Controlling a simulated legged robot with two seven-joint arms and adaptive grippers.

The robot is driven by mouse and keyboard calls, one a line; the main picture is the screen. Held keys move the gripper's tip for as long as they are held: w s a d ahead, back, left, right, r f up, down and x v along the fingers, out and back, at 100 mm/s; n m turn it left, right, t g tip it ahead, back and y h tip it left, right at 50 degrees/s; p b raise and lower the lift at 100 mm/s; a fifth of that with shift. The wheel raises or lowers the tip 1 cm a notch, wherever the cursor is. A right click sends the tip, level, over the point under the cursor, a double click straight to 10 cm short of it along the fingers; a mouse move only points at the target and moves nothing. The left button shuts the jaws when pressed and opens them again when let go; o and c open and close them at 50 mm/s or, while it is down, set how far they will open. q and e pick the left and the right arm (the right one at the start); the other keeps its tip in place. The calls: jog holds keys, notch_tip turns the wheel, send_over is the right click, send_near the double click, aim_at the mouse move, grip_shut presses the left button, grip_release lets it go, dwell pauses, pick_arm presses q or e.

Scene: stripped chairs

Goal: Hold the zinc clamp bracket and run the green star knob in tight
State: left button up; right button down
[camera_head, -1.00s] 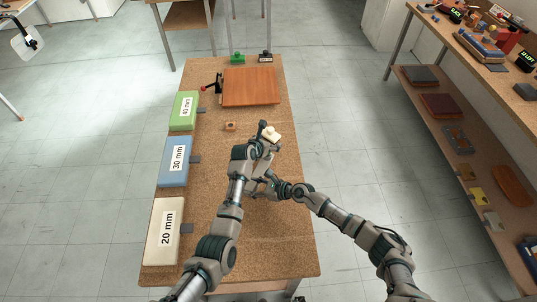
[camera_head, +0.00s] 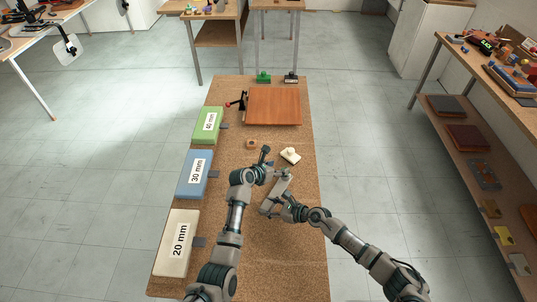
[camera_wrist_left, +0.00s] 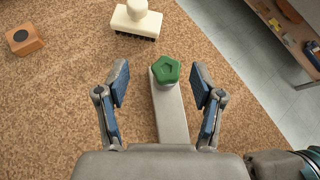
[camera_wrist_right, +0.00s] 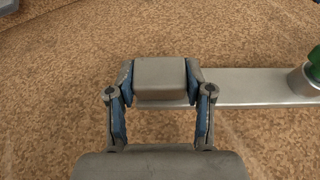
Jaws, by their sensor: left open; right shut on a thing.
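The zinc clamp bracket (camera_head: 276,191) is a long flat grey bar above the cork-coloured bench. In the right wrist view its block-shaped end (camera_wrist_right: 160,78) is between the fingers of my right gripper (camera_wrist_right: 160,88), which is shut on it. The green star knob (camera_wrist_left: 166,69) sits at the bar's far end in the left wrist view. It also shows at the right edge of the right wrist view (camera_wrist_right: 314,66). My left gripper (camera_wrist_left: 160,86) is open, a finger on each side of the bar near the knob, with gaps. I cannot tell its height above the knob.
A cream brush (camera_head: 290,155) and a small wooden block (camera_head: 251,144) lie just beyond the bracket. Labelled green (camera_head: 207,126), blue (camera_head: 195,174) and cream (camera_head: 177,243) boxes line the left edge. A reddish board (camera_head: 273,106) is at the back. The near bench is clear.

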pick_arm(q)
jog(key=s+a, duration=0.1)
jog(key=s+a+h, duration=0.1)
jog(key=s+a, duration=0.1)
jog(key=s+a+m+h, duration=0.1)
jog(key=a, duration=0.1)
jog(key=shift+s+a+f, duration=0.1)
jog(key=shift+s+f, duration=0.15)
jog(key=shift+f, duration=0.15)
jog(key=shift+s+a+h, duration=0.2)
jog(key=shift+s+h, duration=0.05)
jog(key=shift+h, duration=0.15)
jog(key=x, duration=1.1)
jog(key=shift+w+d+f, duration=0.1)
jog(key=shift+d+f, duration=0.15)
jog(key=shift+d, duration=0.1)
grip_shut()
jog(key=shift+d+f+m+g+y, duration=0.15)
jog(key=shift+m+g+y, duration=0.15)
jog(key=shift+m+y, duration=0.55)
